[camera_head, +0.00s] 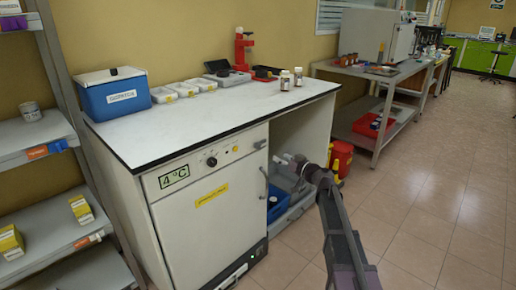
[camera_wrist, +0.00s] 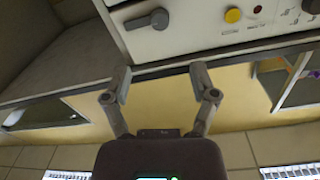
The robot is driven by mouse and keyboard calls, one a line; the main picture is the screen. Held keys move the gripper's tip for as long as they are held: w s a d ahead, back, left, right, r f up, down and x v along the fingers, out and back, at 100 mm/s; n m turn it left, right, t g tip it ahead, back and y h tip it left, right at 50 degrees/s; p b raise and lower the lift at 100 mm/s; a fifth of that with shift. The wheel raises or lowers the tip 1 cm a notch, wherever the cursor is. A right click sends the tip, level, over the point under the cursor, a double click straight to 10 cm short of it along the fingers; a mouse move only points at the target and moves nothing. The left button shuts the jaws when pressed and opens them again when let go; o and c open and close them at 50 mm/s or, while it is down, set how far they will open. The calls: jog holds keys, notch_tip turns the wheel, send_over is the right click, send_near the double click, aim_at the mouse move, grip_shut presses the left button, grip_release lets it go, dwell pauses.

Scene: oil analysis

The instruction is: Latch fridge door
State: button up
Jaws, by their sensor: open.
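The white fridge (camera_head: 205,210) stands under the left part of the bench, with a 4 °C label and a yellow label on its front. Its door looks closed against the body; I cannot tell if it is latched. A grey vertical handle (camera_head: 264,183) is at the door's right edge, and a small dark latch-like piece (camera_head: 260,144) is above it. My gripper (camera_head: 288,160) is open and empty, to the right of the handle, apart from it. In the wrist view my gripper (camera_wrist: 159,80) shows both fingers spread, with the control panel (camera_wrist: 190,32) beyond them.
The bench top (camera_head: 225,105) holds a blue box (camera_head: 115,95), white trays and two small bottles. A blue bin (camera_head: 276,208) sits in the open bay right of the fridge. A red container (camera_head: 341,158) stands beyond. A shelf rack (camera_head: 35,135) is at left; floor at right is clear.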

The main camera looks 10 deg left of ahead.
aim_at(260, 147)
jog(key=x, duration=1.2)
jog(key=shift+w, duration=0.1)
jog(key=shift+c, duration=0.2)
